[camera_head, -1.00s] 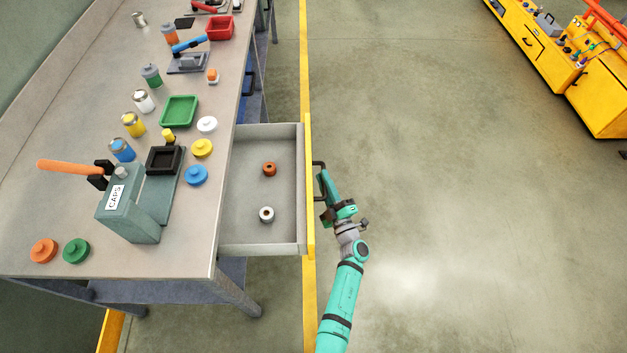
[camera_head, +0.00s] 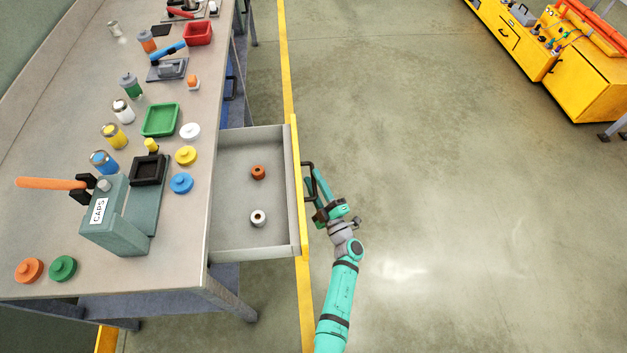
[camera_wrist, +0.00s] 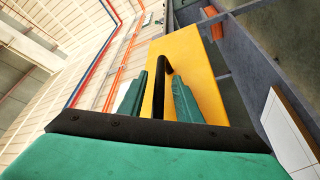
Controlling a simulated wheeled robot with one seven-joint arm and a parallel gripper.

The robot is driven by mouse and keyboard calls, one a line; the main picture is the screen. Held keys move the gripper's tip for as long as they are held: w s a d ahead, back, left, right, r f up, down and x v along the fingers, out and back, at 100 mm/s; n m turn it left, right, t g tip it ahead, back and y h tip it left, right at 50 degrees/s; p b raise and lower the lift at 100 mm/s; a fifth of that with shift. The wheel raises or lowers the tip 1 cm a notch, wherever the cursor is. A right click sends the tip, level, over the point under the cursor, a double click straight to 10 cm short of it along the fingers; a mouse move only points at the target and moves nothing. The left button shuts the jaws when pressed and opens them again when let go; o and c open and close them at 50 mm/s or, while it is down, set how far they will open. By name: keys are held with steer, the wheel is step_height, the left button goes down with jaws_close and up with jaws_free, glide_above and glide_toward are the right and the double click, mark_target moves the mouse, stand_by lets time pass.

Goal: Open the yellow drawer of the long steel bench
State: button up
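The yellow-fronted drawer (camera_head: 294,195) of the long steel bench (camera_head: 189,220) stands pulled out, its grey inside showing. A brown ring-like piece (camera_head: 258,172) and a whitish one (camera_head: 258,218) lie in it. The black handle (camera_head: 306,185) is on the drawer's outer face. My gripper (camera_head: 314,179) is at the handle with its teal fingers spread. In the wrist view the handle (camera_wrist: 164,72) lies between the two fingers of my gripper (camera_wrist: 160,85), with gaps on both sides, against the yellow drawer front (camera_wrist: 195,68).
The bench top holds a green press marked CAPS (camera_head: 118,222), a green tray (camera_head: 160,119), a red tray (camera_head: 198,33), several cans and coloured caps. Yellow cabinets (camera_head: 580,95) stand at the far right. The floor right of my arm is clear.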

steer(key=v, duration=1)
steer(key=shift+s, duration=0.15)
steer(key=shift+d, duration=0.15)
